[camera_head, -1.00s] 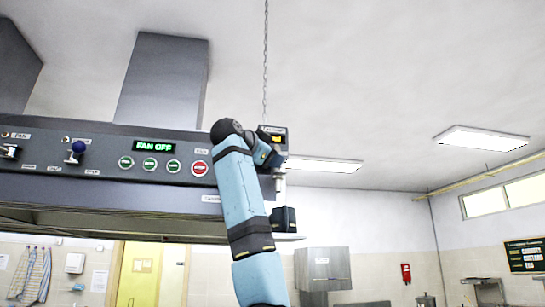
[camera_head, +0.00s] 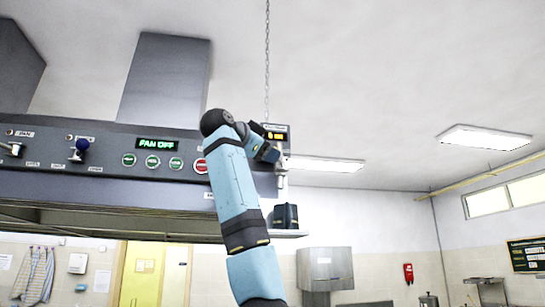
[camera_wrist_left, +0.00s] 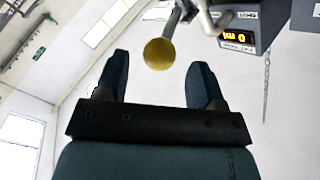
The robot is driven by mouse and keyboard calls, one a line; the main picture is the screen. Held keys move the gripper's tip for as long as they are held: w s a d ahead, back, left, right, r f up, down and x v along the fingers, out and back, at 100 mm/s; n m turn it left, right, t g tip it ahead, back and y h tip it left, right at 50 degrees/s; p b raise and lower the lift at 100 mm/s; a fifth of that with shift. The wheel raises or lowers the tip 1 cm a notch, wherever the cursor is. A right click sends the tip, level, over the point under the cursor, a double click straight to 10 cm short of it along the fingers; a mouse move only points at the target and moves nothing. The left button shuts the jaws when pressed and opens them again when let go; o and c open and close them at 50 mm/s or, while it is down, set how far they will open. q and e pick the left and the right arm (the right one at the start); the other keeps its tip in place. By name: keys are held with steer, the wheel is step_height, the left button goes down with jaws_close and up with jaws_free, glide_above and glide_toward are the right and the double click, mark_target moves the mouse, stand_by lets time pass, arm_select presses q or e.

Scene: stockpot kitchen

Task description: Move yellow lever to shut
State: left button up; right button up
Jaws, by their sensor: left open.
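The yellow lever shows in the left wrist view as a yellow ball knob (camera_wrist_left: 159,53) on a short metal rod. My left gripper (camera_wrist_left: 158,65) is open, and in that view the knob lies between its two fingertips. I cannot tell how deep between them it is, and no touch shows. In the head view my left gripper (camera_head: 268,152) is small, at the right end of the hood beside the dark unit with a lit orange display (camera_head: 276,135). I cannot make out the yellow knob there. The display also shows in the wrist view (camera_wrist_left: 239,37). My right gripper is not in view.
The hood panel (camera_head: 110,185) holds a blue-knobbed lever (camera_head: 82,144), a "FAN OFF" display (camera_head: 156,143), green buttons and a red button (camera_head: 201,166) partly behind my arm. A chain (camera_head: 267,60) hangs behind the unit. A dark block (camera_head: 285,216) sits below. Right of it is open.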

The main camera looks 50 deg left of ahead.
arm_select(q)
steer(key=b+v, duration=0.2)
steer(key=v, duration=0.8)
steer(key=shift+s, duration=0.25)
